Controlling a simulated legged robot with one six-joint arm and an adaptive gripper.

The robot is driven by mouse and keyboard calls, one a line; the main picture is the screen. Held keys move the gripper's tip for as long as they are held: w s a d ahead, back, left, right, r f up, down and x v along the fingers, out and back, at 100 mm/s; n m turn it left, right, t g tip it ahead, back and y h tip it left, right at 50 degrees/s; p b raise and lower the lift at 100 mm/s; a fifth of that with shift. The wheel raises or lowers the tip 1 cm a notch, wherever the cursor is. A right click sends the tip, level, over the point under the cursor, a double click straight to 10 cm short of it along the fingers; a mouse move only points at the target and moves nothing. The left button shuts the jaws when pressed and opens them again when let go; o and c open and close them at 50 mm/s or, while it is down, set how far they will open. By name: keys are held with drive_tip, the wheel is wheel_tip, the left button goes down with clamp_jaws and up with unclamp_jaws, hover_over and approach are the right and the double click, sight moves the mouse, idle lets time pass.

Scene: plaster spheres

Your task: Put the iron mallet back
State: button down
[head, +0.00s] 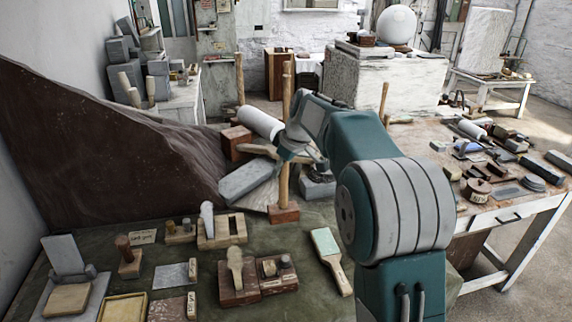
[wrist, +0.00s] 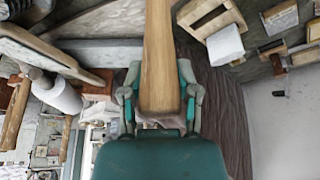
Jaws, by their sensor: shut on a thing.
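My gripper (head: 292,147) is at the end of my bent arm, above the far part of the cloth-covered bench, close to an upright wooden pole. In the wrist view my gripper (wrist: 160,97) is shut on a thick wooden handle, which I take for the iron mallet (wrist: 159,50). The handle runs from between the fingers out of the top of the picture.
Grey slabs (head: 248,181) lie below. Brown clay (head: 100,140) slopes up at left.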

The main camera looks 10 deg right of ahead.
sight(287, 179)
drive_tip(key=shift+w, duration=0.15)
drive_tip(key=d+f, duration=0.1)
drive_tip(key=f, duration=0.1)
drive_tip(key=d+f, duration=0.1)
drive_tip(key=shift+w+d+f, duration=0.25)
drive_tip(key=shift+d+f, duration=0.05)
drive_tip(key=shift+f, duration=0.05)
drive_tip(key=shift+a+f, duration=0.1)
drive_tip(key=shift+a, duration=0.75)
drive_tip(key=shift+c, duration=1.7)
unclamp_jaws()
drive_tip(key=shift+f, duration=0.15)
drive_tip(key=shift+d, duration=0.6)
drive_tip(key=shift+s+r, duration=0.1)
drive_tip(key=shift+r, duration=0.35)
drive_tip(key=v, duration=1.1)
drive_tip(key=s+a+r+m, duration=0.2)
drive_tip(key=s, duration=0.5)
drive_tip(key=s+f+m+t+h, duration=0.1)
drive_tip(key=s+f+m, duration=0.2)
drive_tip(key=s, duration=1)
drive_tip(key=s+f+m+t+h, duration=0.1)
drive_tip(key=s+f+m, duration=0.3)
drive_tip(key=s, duration=1)
wheel_tip(287, 179, down, 3)
drive_tip(key=shift+s+a+r+h, duration=0.2)
drive_tip(key=shift+s+a+h, duration=0.1)
drive_tip(key=shift+a+h, duration=0.25)
